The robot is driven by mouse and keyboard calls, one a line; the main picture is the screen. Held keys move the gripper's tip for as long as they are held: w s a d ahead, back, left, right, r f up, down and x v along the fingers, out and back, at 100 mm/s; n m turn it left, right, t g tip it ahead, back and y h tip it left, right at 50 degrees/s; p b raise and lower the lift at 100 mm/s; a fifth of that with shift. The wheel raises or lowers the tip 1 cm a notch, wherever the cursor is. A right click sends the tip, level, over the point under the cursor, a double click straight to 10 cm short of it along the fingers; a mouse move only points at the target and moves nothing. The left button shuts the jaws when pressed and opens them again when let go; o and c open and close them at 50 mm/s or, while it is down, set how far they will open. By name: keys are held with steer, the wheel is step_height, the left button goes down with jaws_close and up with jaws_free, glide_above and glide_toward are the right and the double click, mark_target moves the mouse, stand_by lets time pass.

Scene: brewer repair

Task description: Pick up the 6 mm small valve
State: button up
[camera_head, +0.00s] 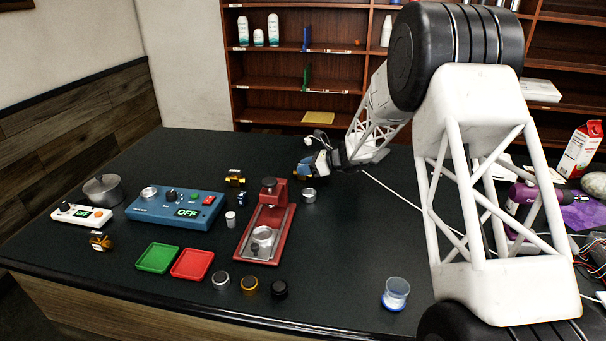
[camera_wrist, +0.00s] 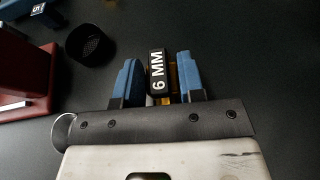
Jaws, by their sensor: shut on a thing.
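The 6 mm small valve (camera_wrist: 157,72) shows its black face with white "6 MM" lettering between the two blue fingers of my gripper (camera_wrist: 158,66) in the wrist view. Gold-coloured parts show beside the black face, and the rest is hidden by the fingers. My gripper is shut on the valve. In the head view my gripper (camera_head: 304,168) is over the back middle of the dark table, right of the red press. The valve is too small there to make out clearly.
The red press (camera_head: 258,235), blue control box (camera_head: 172,209) and a gold valve (camera_head: 235,180) stand to the left. A glass (camera_head: 396,293) stands at the front right. The table right of the press is mostly clear.

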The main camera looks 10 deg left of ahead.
steer(key=shift+r, duration=0.15)
steer(key=shift+r, duration=0.85)
steer(key=shift+s+r, duration=0.2)
steer(key=shift+r, duration=0.65)
steer(key=s+d, duration=0.2)
steer(key=s, duration=0.3)
steer(key=s+d+r, duration=0.1)
steer(key=s, duration=0.3)
steer(key=s+d, duration=0.2)
steer(key=s, duration=0.3)
steer(key=shift+s+d+r, duration=0.2)
steer(key=shift+s+d, duration=0.1)
